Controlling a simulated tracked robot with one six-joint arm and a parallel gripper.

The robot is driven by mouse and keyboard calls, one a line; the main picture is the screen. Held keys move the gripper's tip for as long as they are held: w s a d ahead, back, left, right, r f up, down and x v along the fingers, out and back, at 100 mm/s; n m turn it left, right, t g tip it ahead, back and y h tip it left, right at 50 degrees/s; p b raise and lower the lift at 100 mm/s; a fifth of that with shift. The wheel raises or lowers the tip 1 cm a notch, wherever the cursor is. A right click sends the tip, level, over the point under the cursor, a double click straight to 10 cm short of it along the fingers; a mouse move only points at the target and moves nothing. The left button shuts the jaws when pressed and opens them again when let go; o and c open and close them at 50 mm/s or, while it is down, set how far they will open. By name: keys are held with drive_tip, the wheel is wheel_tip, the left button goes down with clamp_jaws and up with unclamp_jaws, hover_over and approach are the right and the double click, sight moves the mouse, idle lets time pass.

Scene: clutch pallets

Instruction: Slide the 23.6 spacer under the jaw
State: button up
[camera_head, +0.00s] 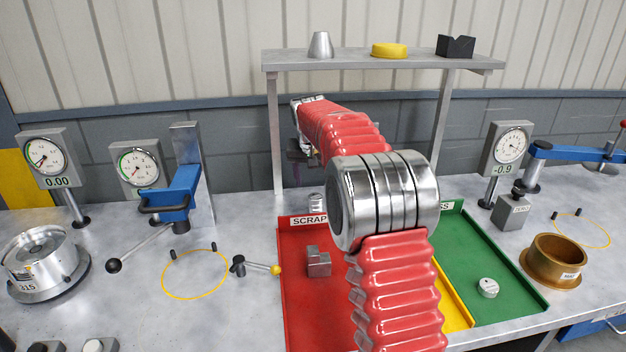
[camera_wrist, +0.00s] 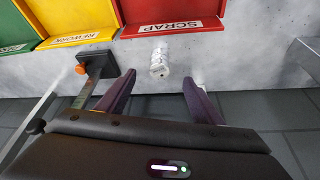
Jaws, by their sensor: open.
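No 23.6 marking is readable, so I cannot tell which piece is the 23.6 spacer. A small metallic cylinder (camera_wrist: 160,62) stands on the bench behind the SCRAP tray; it also shows in the head view (camera_head: 316,203). My gripper (camera_wrist: 158,77) is open, its dark fingers spread on either side of the cylinder's near end in the wrist view, with no grip on it. In the head view my gripper (camera_head: 301,150) is partly hidden behind my red-sleeved arm. A blue clamp-like arm (camera_head: 180,195), possibly the jaw, stands at left beside a dial gauge (camera_head: 140,168).
The red SCRAP tray (camera_head: 298,325) holds a grey block (camera_head: 318,262); the green tray (camera_head: 510,285) holds a small disc (camera_head: 488,288). A raised shelf (camera_head: 350,62) spans the back on posts. A lever (camera_head: 140,247) juts out at left. A brass ring (camera_head: 553,262) sits right.

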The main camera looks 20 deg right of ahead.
sight(315, 200)
drive_tip(key=shift+f, duration=0.1)
idle(0.3)
drive_tip(key=x, duration=1.3)
drive_tip(key=shift+w+d+f, duration=0.1)
drive_tip(key=shift+w+f, duration=0.1)
drive_tip(key=shift+f, duration=0.05)
drive_tip(key=c, duration=1.4)
drive_tip(key=o, duration=1.4)
drive_tip(key=shift+r, duration=0.1)
drive_tip(key=v, duration=1.3)
drive_tip(key=shift+s+r, duration=0.2)
drive_tip(key=shift+r, duration=0.1)
